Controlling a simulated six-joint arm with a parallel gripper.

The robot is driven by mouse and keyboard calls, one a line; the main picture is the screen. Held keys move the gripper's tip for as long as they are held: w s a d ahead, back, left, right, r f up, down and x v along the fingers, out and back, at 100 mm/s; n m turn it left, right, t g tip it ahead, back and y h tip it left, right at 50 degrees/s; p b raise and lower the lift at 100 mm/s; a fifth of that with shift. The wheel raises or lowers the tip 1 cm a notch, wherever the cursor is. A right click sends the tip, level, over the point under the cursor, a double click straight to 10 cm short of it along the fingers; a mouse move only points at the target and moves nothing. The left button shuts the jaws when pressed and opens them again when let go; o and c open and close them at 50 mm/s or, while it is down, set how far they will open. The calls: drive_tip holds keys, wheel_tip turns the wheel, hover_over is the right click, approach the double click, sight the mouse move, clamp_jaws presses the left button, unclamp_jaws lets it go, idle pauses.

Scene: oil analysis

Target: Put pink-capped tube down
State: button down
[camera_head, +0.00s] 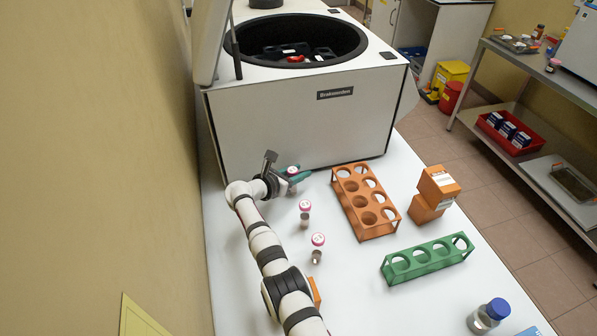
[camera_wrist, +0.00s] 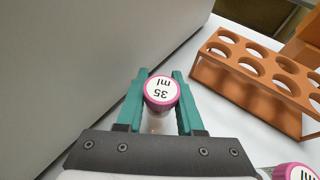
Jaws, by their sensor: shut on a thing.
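My gripper (camera_wrist: 160,97) is shut on a pink-capped tube (camera_wrist: 161,92), with one teal finger on each side of it. The cap is marked "35 ml". In the head view this tube (camera_head: 292,172) is upright near the front of the centrifuge. I cannot tell whether its bottom touches the table. Two more pink-capped tubes stand on the white table, one just nearer (camera_head: 305,212) and one further down beside my arm (camera_head: 317,246). Part of another pink cap (camera_wrist: 294,172) shows at the lower right of the wrist view.
The open white centrifuge (camera_head: 290,120) stands behind my gripper. An orange rack (camera_head: 377,230) with empty-looking holes is to the right. A green rack (camera_head: 428,258), stacked orange boxes (camera_head: 437,186) and a blue-capped bottle (camera_head: 489,315) stand further right.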

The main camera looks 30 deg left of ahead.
sight(289, 176)
drive_tip(key=c, duration=0.5)
unclamp_jaws()
drive_tip(key=shift+c, duration=0.2)
drive_tip(key=shift+s+a+r, duration=0.25)
drive_tip(key=shift+s, duration=0.2)
drive_tip(key=v, duration=0.6)
drive_tip(key=shift+s+d+r, duration=0.1)
drive_tip(key=shift+s, duration=0.05)
